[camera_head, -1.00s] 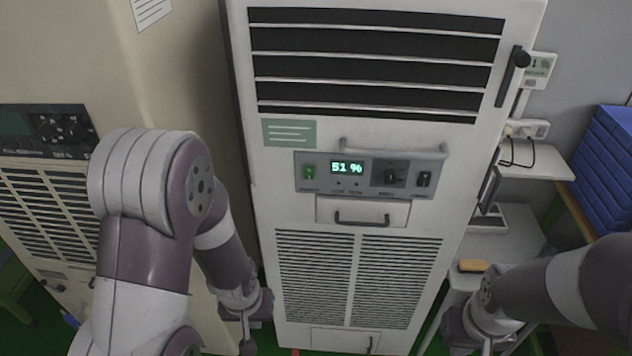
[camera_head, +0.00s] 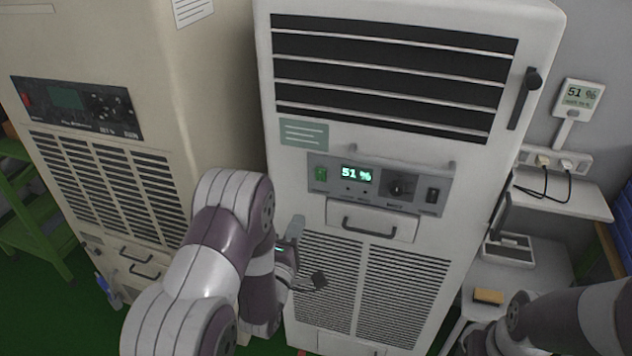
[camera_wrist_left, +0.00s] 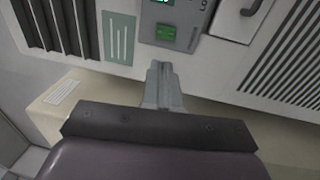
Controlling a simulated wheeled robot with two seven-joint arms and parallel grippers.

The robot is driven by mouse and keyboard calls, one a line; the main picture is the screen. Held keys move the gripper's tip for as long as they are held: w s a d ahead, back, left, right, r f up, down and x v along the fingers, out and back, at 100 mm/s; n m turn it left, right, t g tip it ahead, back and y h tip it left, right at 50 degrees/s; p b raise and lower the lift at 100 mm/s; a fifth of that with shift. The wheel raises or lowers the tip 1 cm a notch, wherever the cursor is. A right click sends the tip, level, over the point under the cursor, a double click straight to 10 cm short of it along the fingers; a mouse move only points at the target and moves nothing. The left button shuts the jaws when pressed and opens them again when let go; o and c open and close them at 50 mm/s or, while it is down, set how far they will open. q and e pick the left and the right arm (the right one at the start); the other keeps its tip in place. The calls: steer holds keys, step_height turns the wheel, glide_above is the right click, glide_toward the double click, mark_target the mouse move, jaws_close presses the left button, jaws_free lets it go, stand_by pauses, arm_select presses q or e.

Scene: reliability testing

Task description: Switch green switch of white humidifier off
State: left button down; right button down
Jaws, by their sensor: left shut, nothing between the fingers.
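The white humidifier (camera_head: 462,215) stands in the middle of the head view, its display (camera_head: 357,175) reading 51 %. The green switch (camera_head: 320,174) is at the left end of its grey control panel (camera_head: 419,202). In the left wrist view the green switch (camera_wrist_left: 166,33) lies just beyond my left fingertips. My left gripper (camera_head: 297,224) is shut and empty, below and left of the switch, with its tips pointing up; in the wrist view the closed tips (camera_wrist_left: 160,67) appear apart from the switch. My right gripper is at the lower right, partly cut off, with its jaws unclear.
A beige cabinet (camera_head: 215,110) stands at the left. At the right are a shelf (camera_head: 560,197) with sockets, a wall meter (camera_head: 579,97) and a small table with a yellow block (camera_head: 488,296).

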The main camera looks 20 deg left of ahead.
arm_select(q)
steer(key=p, duration=0.6)
glide_toward(320, 172)
steer(key=w, duration=0.4)
steer(key=w+r, duration=0.1)
steer(key=w, duration=0.1)
steer(key=shift+d, duration=0.1)
steer(key=shift+w+f, duration=0.15)
steer(key=shift+w, duration=0.25)
